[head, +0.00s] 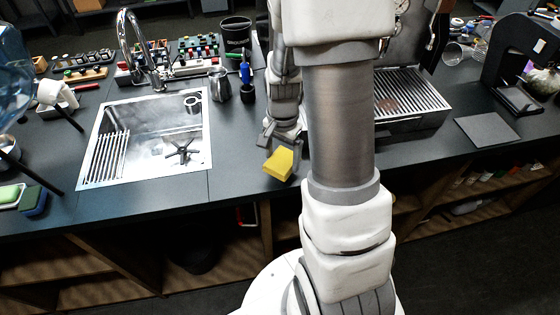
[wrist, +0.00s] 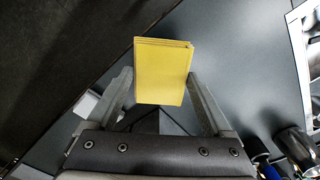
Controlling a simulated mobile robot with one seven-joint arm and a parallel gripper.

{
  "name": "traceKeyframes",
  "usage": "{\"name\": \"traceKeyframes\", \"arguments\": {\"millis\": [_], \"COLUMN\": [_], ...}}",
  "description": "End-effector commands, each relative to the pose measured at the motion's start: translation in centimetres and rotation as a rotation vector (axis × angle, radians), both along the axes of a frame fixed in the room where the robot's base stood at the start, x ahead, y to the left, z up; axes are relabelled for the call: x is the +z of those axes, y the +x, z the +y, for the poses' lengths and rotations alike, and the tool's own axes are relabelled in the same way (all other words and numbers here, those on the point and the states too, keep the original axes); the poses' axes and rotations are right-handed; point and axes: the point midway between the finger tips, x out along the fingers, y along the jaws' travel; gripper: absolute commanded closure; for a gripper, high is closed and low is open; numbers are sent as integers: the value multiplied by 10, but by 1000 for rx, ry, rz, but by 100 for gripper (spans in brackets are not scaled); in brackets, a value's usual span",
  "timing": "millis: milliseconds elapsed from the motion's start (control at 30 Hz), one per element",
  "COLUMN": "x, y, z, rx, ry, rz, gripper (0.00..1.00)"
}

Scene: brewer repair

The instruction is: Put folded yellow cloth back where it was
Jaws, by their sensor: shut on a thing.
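The folded yellow cloth (head: 279,165) is a small thick rectangle at the front edge of the dark counter, right of the sink. My gripper (head: 281,143) is shut on it, with the cloth sticking out past the fingertips. In the wrist view the cloth (wrist: 161,72) sits between the two fingers (wrist: 160,88), its layered folds showing at the top edge. In the head view it overlaps the counter's front edge; whether it touches the counter I cannot tell.
The steel sink (head: 201,165) with a tap (head: 136,45) is to the left. A steel jug (head: 219,86) and a blue-handled tool (head: 246,76) stand behind. The brewer's drip tray (head: 412,92) is right of my arm. The counter (head: 236,140) between sink and gripper is clear.

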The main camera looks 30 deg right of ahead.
Motion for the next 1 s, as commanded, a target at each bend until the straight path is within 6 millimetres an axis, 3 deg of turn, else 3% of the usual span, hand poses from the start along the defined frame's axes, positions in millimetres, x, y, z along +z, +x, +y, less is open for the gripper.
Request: {"name": "traceKeyframes", "arguments": {"millis": [400,767,800,867,1000], "x": [-40,-44,-44,-43,-43], "y": [2,2,2,2,2], "z": [0,0,0,0,0], "rx": [0,1,1,1,1], "ry": [0,-1,0,-1,-1], "rz": [0,0,-1,0,0], "gripper": [59,59,11,1,0]}}
